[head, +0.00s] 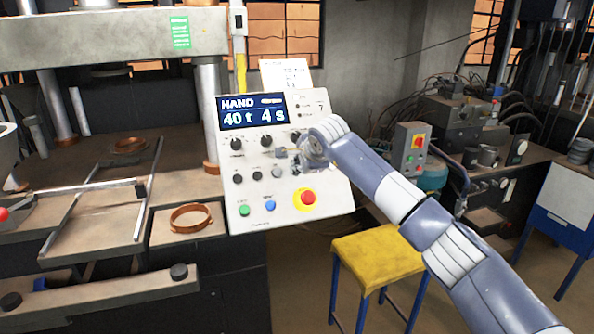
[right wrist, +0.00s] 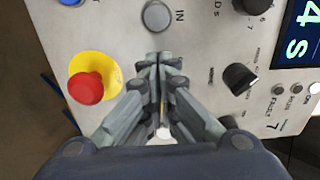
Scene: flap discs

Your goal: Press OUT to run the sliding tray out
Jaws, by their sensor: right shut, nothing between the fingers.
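The slanted control panel (head: 240,205) has a lit display (head: 252,111) reading HAND, 40 t, 4 s. My right gripper (head: 297,163) is shut and empty, its fingertips close over the panel's button row. In the right wrist view its fingertips (right wrist: 157,60) are just below the grey IN button (right wrist: 157,15), which also shows in the head view (head: 277,171). I see no OUT label; the fingers cover the panel there. I cannot tell whether they touch it. A flat tray-like surface with metal rails (head: 140,215) lies at the press on the left. My left gripper is out of view.
A red emergency stop (head: 308,197) on a yellow base sits below my right gripper; it also shows in the right wrist view (right wrist: 86,88). Green (head: 244,210) and blue (head: 270,205) buttons are beside it. A copper ring (head: 191,217) lies left of the panel. A yellow stool (head: 375,255) stands below.

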